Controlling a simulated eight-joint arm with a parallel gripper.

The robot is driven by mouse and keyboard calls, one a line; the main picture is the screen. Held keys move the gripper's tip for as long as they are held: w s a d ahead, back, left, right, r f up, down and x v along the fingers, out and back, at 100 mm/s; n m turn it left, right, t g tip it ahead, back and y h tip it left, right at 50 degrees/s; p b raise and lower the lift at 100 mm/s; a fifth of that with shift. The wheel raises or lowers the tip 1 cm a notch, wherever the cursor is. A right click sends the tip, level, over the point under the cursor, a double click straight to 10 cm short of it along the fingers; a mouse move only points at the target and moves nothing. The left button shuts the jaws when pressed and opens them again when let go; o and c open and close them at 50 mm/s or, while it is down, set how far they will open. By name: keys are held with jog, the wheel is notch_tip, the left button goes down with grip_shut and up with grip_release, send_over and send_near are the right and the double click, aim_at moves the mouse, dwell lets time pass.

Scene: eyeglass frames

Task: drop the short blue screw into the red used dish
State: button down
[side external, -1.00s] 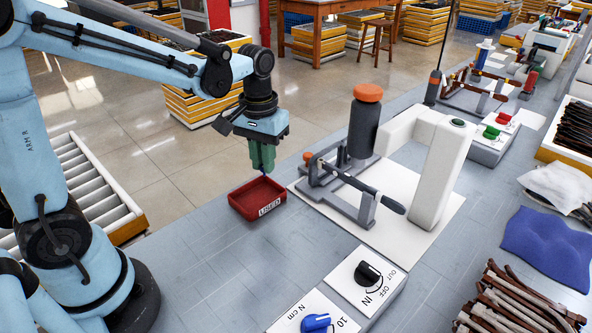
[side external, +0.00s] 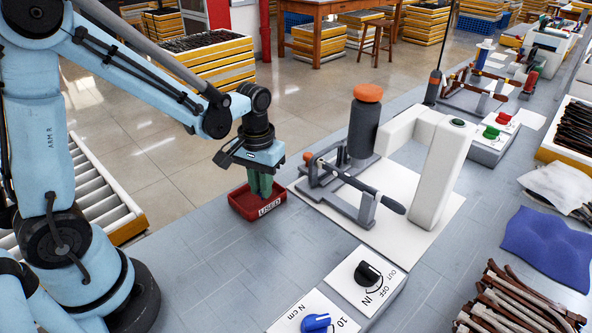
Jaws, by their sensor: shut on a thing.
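The red used dish (side external: 242,208) sits on the grey bench near its left edge, with a "USED" label on its front. My gripper (side external: 261,193) points down with its green fingers low over the dish, the tips reaching down to about rim height or inside it. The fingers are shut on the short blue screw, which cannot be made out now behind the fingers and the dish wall.
A grey clamp fixture (side external: 345,185) with a dark orange-topped cylinder (side external: 363,125) and a white C-shaped housing (side external: 437,165) stands right of the dish. Control panels with a black knob (side external: 367,273) and a blue knob (side external: 317,322) lie in front. The bench before the dish is clear.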

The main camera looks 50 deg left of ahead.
jog(key=c, duration=1)
grip_release()
jog(key=shift+r, duration=0.1)
notch_tip(320, 180, up, 12)
jog(key=s+m+t, duration=0.1)
jog(key=s+t, duration=0.1)
jog(key=s+d+f+m+t, duration=0.1)
jog(key=t, duration=0.1)
jog(key=s+d+m+t, duration=0.1)
jog(key=s+m+t, duration=0.1)
jog(key=t, duration=0.1)
jog(key=shift+s+d+f, duration=0.1)
jog(key=shift+s+f, duration=0.2)
